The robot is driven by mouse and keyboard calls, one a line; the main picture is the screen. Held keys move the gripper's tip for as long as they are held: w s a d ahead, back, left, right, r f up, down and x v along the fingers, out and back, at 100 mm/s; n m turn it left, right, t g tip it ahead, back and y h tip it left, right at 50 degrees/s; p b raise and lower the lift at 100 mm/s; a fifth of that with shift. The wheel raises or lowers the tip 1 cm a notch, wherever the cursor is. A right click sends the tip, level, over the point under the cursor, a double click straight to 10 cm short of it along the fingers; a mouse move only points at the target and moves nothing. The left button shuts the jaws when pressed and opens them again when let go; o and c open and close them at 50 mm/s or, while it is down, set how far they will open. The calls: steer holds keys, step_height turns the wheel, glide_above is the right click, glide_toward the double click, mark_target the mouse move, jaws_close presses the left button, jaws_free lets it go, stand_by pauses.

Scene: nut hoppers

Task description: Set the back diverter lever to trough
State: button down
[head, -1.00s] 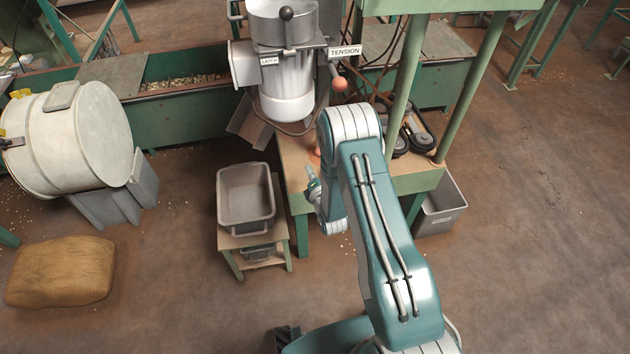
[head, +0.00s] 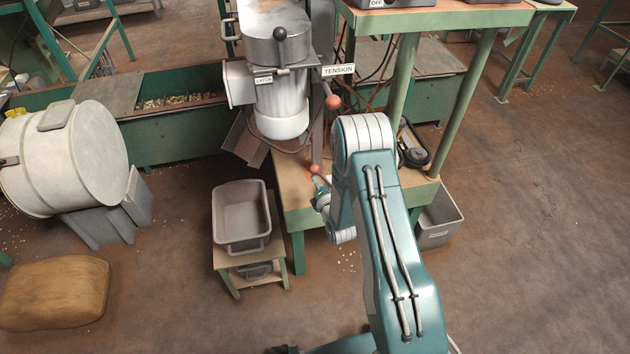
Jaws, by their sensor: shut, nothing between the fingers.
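No lever in the head view is labelled as the back diverter, and I cannot pick it out. A lever with an orange ball (head: 333,102) stands by the TENSION sign on the grey hopper machine (head: 280,92). A second orange ball (head: 315,169) sits lower, just above the bench. A green trough (head: 180,135) holding nuts runs behind the machine. My gripper (head: 319,187) is small and partly hidden by my arm, shut and empty, close below the lower ball. I cannot tell whether they touch.
A grey tub (head: 241,242) stands on a small wooden stand left of the bench (head: 298,217). A pale drum (head: 62,160) and a brown sack (head: 54,291) lie at the left. A grey bin (head: 439,231) is right of the bench. Floor at the right is open.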

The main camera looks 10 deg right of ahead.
steer(key=shift+d+r+m, duration=0.15)
steer(key=shift+d+m, duration=0.1)
steer(key=shift+m, duration=0.05)
steer(key=shift+d+r, duration=0.1)
steer(key=d+r+m+t, duration=0.1)
steer(key=d+m, duration=0.9)
steer(key=d, duration=0.1)
steer(key=shift+d, duration=0.2)
stand_by(0.3)
stand_by(0.6)
